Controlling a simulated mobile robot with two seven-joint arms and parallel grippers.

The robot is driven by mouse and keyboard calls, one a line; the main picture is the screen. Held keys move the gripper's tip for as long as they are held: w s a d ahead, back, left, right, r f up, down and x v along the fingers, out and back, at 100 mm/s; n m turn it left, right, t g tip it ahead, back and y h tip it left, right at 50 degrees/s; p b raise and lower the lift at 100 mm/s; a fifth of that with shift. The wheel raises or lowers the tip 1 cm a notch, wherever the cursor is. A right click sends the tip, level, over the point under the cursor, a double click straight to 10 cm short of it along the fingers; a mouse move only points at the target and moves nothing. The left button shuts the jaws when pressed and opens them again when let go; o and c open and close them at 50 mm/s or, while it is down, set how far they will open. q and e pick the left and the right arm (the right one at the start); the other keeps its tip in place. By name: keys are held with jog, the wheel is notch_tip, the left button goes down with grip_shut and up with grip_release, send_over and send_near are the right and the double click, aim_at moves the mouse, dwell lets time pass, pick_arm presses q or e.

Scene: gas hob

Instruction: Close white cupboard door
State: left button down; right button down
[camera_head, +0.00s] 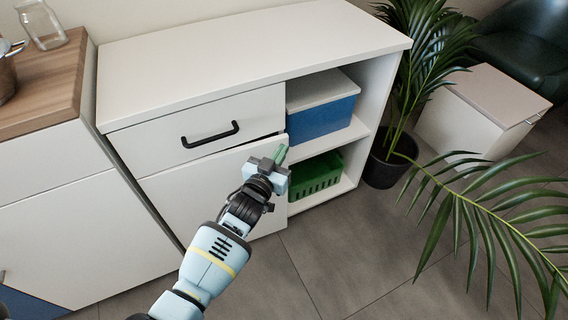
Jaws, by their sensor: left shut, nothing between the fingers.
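The white cupboard door (187,197) is the flat panel below the drawer on the left half of the white cabinet (250,40). A dark gap shows along its top edge, so it looks slightly ajar; the exact opening is hard to tell. My left gripper (281,153) is shut and empty, at the upper right edge of the door. My arm covers part of the door, and I cannot tell whether the fingers touch it. My right gripper is out of view.
The drawer (200,122) with a black handle (210,135) is above the door. Open shelves at right hold a blue box (322,118) and a green basket (318,174). A potted palm (388,165) stands to the right. Grey floor in front is clear.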

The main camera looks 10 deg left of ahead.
aim_at(275, 143)
pick_arm(q)
jog(key=w, duration=0.1)
jog(key=w+a+b, duration=0.1)
jog(key=shift+w+a, duration=0.3)
jog(key=shift+w, duration=0.1)
jog(key=shift+a+r, duration=0.1)
jog(key=shift+a, duration=0.05)
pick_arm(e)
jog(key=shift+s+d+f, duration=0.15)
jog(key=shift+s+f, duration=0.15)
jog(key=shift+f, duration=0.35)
pick_arm(q)
jog(key=shift+w+r, duration=0.15)
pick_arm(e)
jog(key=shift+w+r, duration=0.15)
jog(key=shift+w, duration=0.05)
